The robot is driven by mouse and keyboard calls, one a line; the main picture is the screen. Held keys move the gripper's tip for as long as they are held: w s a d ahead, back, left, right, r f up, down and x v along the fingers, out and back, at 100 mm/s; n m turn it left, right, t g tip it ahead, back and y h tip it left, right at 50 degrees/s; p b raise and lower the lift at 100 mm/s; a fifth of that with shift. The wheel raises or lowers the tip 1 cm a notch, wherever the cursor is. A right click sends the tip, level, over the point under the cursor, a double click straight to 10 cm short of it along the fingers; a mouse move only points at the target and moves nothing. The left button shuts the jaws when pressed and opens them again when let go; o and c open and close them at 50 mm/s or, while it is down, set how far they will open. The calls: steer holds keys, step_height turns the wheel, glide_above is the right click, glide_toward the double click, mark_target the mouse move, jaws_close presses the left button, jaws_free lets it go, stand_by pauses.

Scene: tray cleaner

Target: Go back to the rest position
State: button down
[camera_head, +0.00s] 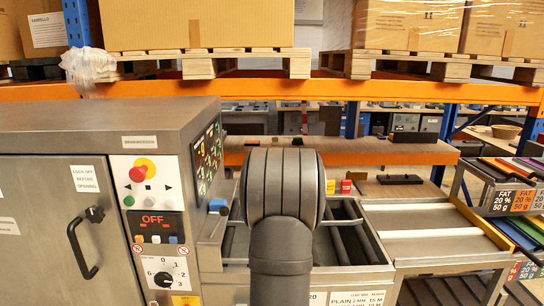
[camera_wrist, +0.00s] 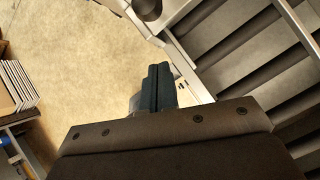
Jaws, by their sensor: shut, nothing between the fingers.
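My gripper (camera_wrist: 158,88) shows in the wrist view with its two dark fingers together and nothing between them. It is over bare floor, to the left of the machine's grey rails. In the head view my own arm stands upright in the middle and hides part of the machine behind it; the gripper itself is not visible there.
A steel tray cleaner (camera_head: 60,135) with a black door handle and a control panel (camera_head: 153,225) reading OFF stands at the left. A conveyor (camera_head: 415,225) runs to the right of my arm. Tray racks (camera_head: 500,165) stand at far right. The floor (camera_wrist: 70,75) is clear.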

steer(key=shift+w+f+y, duration=0.3)
steer(key=shift+f+y, duration=0.3)
steer(key=shift+f, duration=0.2)
steer(key=shift+w+f+y, duration=0.35)
steer(key=shift+f+y, duration=0.25)
steer(key=shift+f, duration=0.15)
steer(key=shift+w+f+y, duration=0.3)
steer(key=shift+f+y, duration=0.3)
steer(key=shift+f, duration=0.2)
steer(key=shift+r, duration=0.1)
